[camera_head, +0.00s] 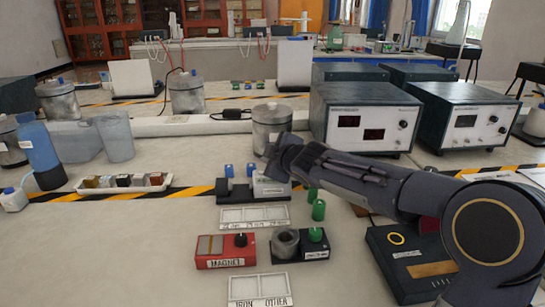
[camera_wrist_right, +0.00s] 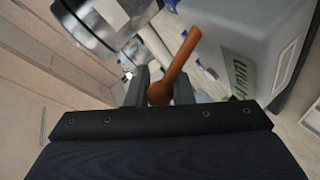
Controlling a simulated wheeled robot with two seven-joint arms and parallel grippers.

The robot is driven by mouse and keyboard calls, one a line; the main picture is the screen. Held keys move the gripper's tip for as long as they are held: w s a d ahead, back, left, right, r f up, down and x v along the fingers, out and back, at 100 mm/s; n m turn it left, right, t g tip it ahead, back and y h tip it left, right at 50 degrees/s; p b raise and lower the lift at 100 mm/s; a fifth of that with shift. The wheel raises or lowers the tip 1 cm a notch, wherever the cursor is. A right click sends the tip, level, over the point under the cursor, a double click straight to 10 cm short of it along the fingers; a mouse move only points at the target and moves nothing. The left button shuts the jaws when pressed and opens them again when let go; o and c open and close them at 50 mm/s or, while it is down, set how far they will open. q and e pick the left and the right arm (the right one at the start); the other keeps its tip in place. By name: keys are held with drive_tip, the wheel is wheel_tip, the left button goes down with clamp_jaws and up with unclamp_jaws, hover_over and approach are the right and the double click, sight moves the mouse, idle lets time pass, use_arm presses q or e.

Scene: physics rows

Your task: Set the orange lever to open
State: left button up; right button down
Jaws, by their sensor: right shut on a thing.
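The orange lever (camera_wrist_right: 177,65) shows in the right wrist view as a slim shaft with a rounded end. That end lies between the fingers of my right gripper (camera_wrist_right: 160,87), which is shut on it. The shaft slants up and to the right, away from the fingers. In the head view my right gripper (camera_head: 272,152) is in front of the metal canister and above the small grey box (camera_head: 270,187); the lever is hidden there. My left gripper is out of view.
A metal canister (camera_head: 271,117) stands just behind my right gripper. Instrument boxes (camera_head: 365,118) stand behind my right arm. The table's front left is clear.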

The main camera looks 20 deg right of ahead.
drive_tip(key=shift+f, duration=0.1)
idle(0.4)
drive_tip(key=c, duration=1.3)
unclamp_jaws()
drive_tip(key=p+v, duration=0.1)
drive_tip(key=v, duration=0.6)
drive_tip(key=shift+s, duration=0.35)
